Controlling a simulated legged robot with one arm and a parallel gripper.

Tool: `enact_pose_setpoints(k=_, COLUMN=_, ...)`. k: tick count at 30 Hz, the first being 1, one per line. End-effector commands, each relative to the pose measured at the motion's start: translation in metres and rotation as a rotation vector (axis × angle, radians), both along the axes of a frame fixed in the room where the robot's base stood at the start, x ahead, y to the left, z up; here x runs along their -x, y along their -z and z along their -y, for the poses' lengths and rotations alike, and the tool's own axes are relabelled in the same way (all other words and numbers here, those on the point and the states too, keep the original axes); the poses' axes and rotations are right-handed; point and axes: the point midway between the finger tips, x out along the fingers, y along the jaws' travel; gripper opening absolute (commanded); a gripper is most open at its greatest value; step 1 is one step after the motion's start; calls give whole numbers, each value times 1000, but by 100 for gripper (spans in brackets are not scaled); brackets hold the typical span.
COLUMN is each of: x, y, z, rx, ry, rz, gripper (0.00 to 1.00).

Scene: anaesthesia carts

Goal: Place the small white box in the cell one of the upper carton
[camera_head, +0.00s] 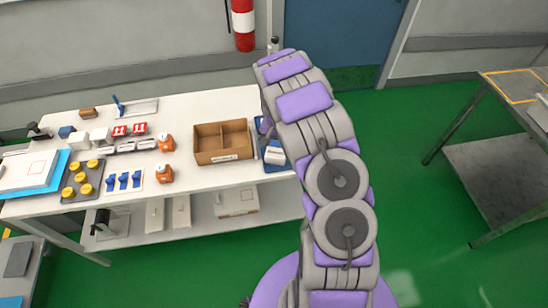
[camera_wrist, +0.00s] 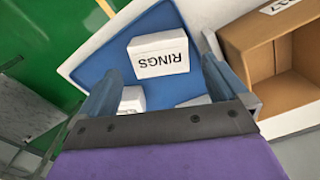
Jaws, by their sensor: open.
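A small white box labelled RINGS (camera_wrist: 160,66) lies on a blue tray (camera_wrist: 105,57) in the wrist view. A white box (camera_head: 274,157) also shows on the tray in the head view. A smaller white piece (camera_wrist: 132,99) sits closer to my palm, partly hidden, and a pale edge shows beside it. My gripper (camera_wrist: 160,56) is open above the tray, its fingers to either side of the RINGS box in the picture; contact cannot be told. The upper carton (camera_head: 222,156), brown with two visible cells, stands left of the tray; it also shows at right in the wrist view (camera_wrist: 248,62).
Another carton (camera_head: 238,203) is on the lower shelf. A metal cart (camera_head: 490,165) stands right; green floor lies between.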

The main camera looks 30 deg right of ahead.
Motion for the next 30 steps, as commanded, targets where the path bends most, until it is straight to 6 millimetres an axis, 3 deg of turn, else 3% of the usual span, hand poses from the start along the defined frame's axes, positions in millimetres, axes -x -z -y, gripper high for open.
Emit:
enact_pose_setpoints(k=12, x=-5, y=46, z=-4, rx=6, ry=1, rz=1, gripper=100)
enact_pose_setpoints(k=20, x=-5, y=50, z=-1, rx=3, ry=1, rz=2, gripper=100)
enact_pose_setpoints(k=30, x=-5, y=51, z=-1, rx=2, ry=1, rz=1, gripper=68)
